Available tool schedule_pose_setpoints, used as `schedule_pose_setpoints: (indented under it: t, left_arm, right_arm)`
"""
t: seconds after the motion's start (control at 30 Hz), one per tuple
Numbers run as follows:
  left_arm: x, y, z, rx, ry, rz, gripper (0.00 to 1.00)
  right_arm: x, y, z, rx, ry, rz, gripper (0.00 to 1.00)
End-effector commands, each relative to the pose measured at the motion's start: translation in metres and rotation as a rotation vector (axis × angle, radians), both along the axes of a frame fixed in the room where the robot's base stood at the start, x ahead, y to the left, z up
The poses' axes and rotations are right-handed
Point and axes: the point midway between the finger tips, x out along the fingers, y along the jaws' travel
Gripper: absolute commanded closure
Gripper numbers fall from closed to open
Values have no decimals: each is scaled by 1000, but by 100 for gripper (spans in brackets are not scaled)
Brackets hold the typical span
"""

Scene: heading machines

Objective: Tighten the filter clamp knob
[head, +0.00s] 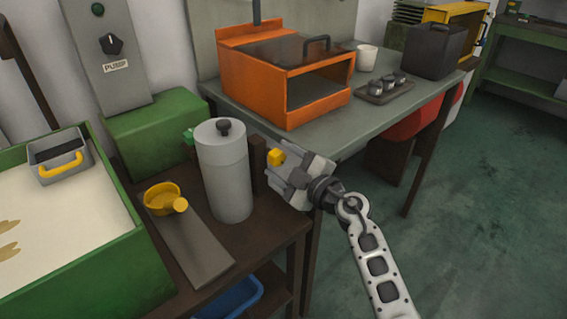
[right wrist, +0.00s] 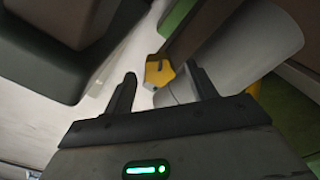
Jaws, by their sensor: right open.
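In the right wrist view a grey cylinder (right wrist: 245,45) lies beyond the right finger, and a yellow part (right wrist: 158,70) shows beyond the gap between the fingers. My left gripper is out of view.
A green-rimmed tray (head: 100,285) fills the left. An orange machine (head: 255,88) stands on the grey table (head: 345,130) behind. Floor at right is clear.

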Motion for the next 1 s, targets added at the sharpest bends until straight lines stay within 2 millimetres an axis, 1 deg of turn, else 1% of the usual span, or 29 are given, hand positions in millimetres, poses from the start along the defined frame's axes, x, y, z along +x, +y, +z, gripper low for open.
schedule_pose_setpoints:
  t: [0.07,0.1,0.17,0.2,0.23,0.27,0.47,0.63,0.8,1.0]
  left_arm:
    - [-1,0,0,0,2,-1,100]
    - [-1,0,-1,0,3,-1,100]
    - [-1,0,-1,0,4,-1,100]
    - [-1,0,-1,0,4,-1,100]
    - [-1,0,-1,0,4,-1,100]
    - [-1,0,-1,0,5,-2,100]
    - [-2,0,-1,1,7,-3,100]
    - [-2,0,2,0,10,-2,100]
    - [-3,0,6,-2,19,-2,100]
    - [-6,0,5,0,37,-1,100]
  right_arm:
    - [0,0,0,0,0,0,43]
    - [0,0,0,0,0,0,46]
    - [0,0,0,0,0,0,63]
    - [0,0,0,0,0,0,74]
    - [0,0,0,0,-1,-1,82]
    - [0,0,0,0,0,0,88]
    - [0,-1,0,-5,-4,0,88]
    - [0,-1,1,-42,-28,-1,88]
    - [-1,-1,1,-120,-84,-2,88]
    - [-1,-1,-1,-245,-173,-2,88]
